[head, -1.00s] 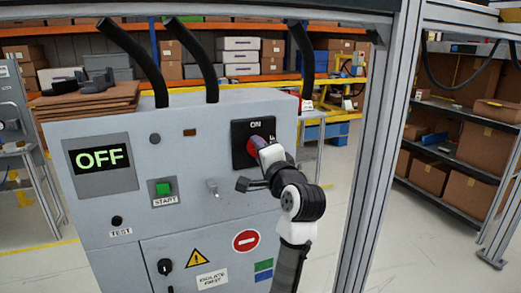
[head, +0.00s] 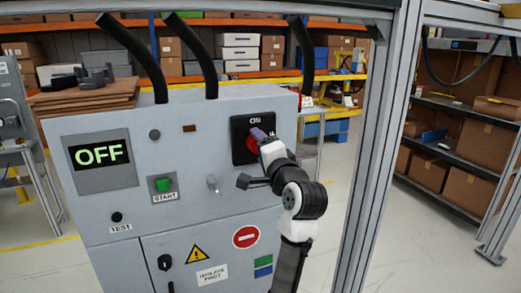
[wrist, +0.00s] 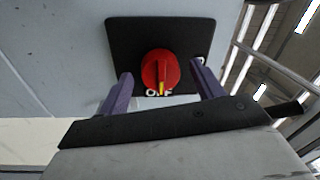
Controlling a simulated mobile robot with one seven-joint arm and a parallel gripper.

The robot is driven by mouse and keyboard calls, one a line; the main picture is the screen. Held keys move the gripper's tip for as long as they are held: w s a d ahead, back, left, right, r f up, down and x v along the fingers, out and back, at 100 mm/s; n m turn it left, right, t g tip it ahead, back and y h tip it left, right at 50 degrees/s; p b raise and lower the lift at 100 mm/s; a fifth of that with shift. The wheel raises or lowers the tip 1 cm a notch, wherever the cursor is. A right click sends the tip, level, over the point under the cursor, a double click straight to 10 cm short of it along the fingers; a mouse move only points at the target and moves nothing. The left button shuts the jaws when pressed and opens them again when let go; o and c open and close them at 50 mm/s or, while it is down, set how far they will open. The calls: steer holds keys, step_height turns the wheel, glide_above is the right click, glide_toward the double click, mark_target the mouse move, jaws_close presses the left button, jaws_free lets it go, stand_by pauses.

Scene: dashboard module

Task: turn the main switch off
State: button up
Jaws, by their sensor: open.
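The main switch is a red rotary knob (wrist: 158,66) on a black square plate (wrist: 122,40). In the wrist view its yellow pointer is turned to the OFF lettering, which the knob partly covers. The head view shows the red knob (head: 252,144) partly behind my gripper, with ON above it. My gripper (wrist: 165,82) is open, with one purple finger on each side of the knob and clear gaps between. I cannot tell how far the fingertips are from the plate. The cabinet display (head: 99,155) reads OFF in green.
The grey cabinet (head: 200,230) also carries a green START button (head: 163,185), a TEST button (head: 117,217) and a small metal latch (head: 213,184). A metal frame post (head: 372,150) stands to the right of my arm. Black cables rise from the cabinet top.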

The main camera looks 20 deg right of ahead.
steer(key=s+f+b, duration=0.1)
steer(key=s+b, duration=0.2)
steer(key=s, duration=1)
steer(key=shift+d, duration=0.25)
steer(key=shift+s, duration=0.1)
